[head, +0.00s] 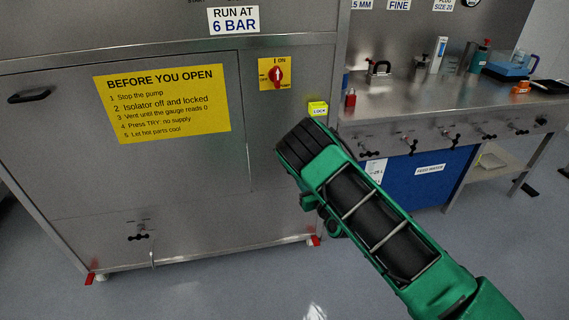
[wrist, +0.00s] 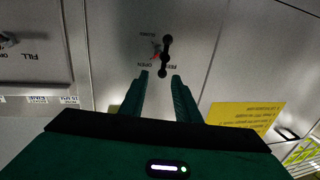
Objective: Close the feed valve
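The feed valve (wrist: 166,55) shows in the wrist view as a black bar handle with rounded ends on a steel panel. Small lettering, including FEED and OPEN, and a small red mark are beside it. The handle runs nearly vertically in that picture. My gripper (wrist: 159,77) is open, its two green fingers pointing at the panel. The handle's lower end appears between the fingertips; I cannot tell whether it touches them or how deep it is. In the head view my gripper (head: 300,150) is before the cabinet's right panel and hides the feed valve.
The steel cabinet (head: 200,180) carries a yellow sign (head: 160,104), a red isolator switch (head: 277,73) and a yellow lock label (head: 318,108). Another black valve handle (head: 138,237) is low on its front. A bench (head: 440,100) with several valves stands at the right. Floor is open in front.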

